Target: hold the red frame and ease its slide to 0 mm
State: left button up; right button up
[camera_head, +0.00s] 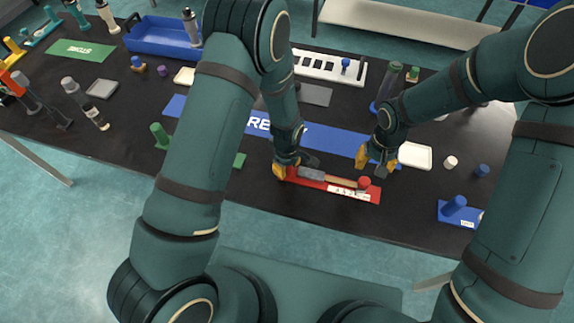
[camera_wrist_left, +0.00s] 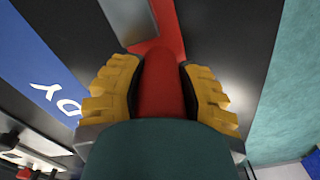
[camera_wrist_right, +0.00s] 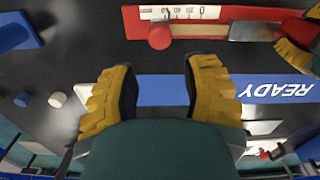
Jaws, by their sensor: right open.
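The red frame (camera_head: 318,184) lies on the black table in front of the blue mat. My left gripper (camera_head: 292,167) is at its left end. In the left wrist view its fingers (camera_wrist_left: 160,92) close on both sides of a red upright part of the frame (camera_wrist_left: 161,80). A round red knob (camera_wrist_right: 159,37) stands at the frame's other end, beside a white scale (camera_wrist_right: 180,13) and away from its 0 mark. A grey block (camera_wrist_right: 252,31) sits in the frame. My right gripper (camera_head: 380,163) is open and empty, just behind the knob end, apart from the frame.
The blue READY mat (camera_head: 330,140) lies behind the frame. A white dish (camera_head: 414,156) and small white and blue pegs stand to the right. A blue block with a peg (camera_head: 455,210) is near the front edge. Black table in front of the frame is clear.

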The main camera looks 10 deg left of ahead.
aim_at(365, 181)
jog(key=o, duration=0.4)
notch_tip(365, 181, down, 10)
jog(key=n, duration=0.7)
dwell(0.4)
